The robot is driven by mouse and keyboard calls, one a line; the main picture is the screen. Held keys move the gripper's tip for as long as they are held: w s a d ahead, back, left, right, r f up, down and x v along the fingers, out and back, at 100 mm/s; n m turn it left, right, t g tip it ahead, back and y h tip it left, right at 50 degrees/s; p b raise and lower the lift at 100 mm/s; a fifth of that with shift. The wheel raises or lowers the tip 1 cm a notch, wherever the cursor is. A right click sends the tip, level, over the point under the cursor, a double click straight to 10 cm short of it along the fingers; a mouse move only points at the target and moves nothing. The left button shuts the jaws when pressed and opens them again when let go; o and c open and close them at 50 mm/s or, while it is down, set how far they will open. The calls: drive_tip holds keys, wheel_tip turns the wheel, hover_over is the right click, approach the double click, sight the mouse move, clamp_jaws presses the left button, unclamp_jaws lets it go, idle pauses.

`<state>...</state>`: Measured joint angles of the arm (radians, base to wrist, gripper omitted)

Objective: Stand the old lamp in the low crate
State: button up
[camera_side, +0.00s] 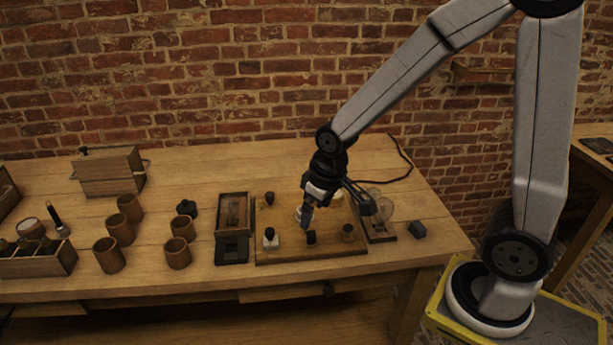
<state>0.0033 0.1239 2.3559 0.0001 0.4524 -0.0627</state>
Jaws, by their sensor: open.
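My gripper (338,208) is open above the wooden board (275,253), its fingers pointing down and spread apart. A small pale, yellowish shape (337,198) shows between and behind the fingers; it may be the old lamp, but it is too small and covered to be sure. Nothing is clearly held. A low wooden crate (40,268) stands at the front left of the bench with several dark round-topped things in it. A narrow wooden box (219,217) with a dark front part stands just left of the board.
Small knobs and a white-based fitting (271,239) stand on the board near the gripper. A round clear disc on a stand (380,203) is close on its right. Several brown jars (109,255) stand left of centre. A larger wooden box (110,172) is behind. The back middle is clear.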

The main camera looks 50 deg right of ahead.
drive_tip(key=shift+m, duration=0.3)
drive_tip(key=s, duration=0.2)
drive_tip(key=s+f, duration=0.1)
drive_tip(key=s, duration=0.2)
drive_tip(key=shift+s+f, duration=0.1)
drive_tip(key=shift+s, duration=0.25)
